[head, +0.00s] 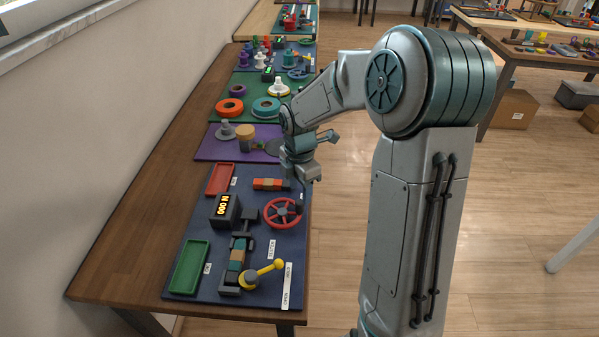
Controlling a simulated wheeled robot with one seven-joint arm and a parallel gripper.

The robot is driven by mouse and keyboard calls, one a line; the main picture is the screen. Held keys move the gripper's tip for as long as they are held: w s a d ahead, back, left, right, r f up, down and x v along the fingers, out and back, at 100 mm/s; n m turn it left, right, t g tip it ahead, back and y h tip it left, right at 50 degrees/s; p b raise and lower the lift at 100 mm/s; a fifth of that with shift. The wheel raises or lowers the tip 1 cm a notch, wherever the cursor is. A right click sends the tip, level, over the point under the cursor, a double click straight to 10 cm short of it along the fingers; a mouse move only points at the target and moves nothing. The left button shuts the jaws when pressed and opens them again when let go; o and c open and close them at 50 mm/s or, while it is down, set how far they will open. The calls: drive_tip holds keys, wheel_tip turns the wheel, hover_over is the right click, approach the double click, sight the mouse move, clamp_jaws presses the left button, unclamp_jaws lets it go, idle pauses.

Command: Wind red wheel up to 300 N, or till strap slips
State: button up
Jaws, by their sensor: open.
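The red wheel (283,213) lies on the dark blue mat near its right edge, with a grey hub and spokes. My gripper (303,184) is open and hangs just beyond the wheel, above the mat's far right part. It looks apart from the wheel, and nothing shows between its fingers. A black gauge (224,209) left of the wheel shows yellow digits that look like 000 N. A row of teal, tan and orange pieces (237,258) sits in a dark holder nearer the front. I cannot tell for sure which part is the strap.
A yellow lever (263,272) stands near the mat's front right, beside white labels. A green tray (189,268) and a red tray (220,179) lie at left. An orange and tan block row (268,184) lies near my gripper. A purple mat (213,148) is beyond.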

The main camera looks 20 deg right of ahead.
sight(300, 201)
wheel_tip(300, 201, down, 6)
drive_tip(key=shift+f, duration=0.15)
idle(0.3)
clamp_jaws()
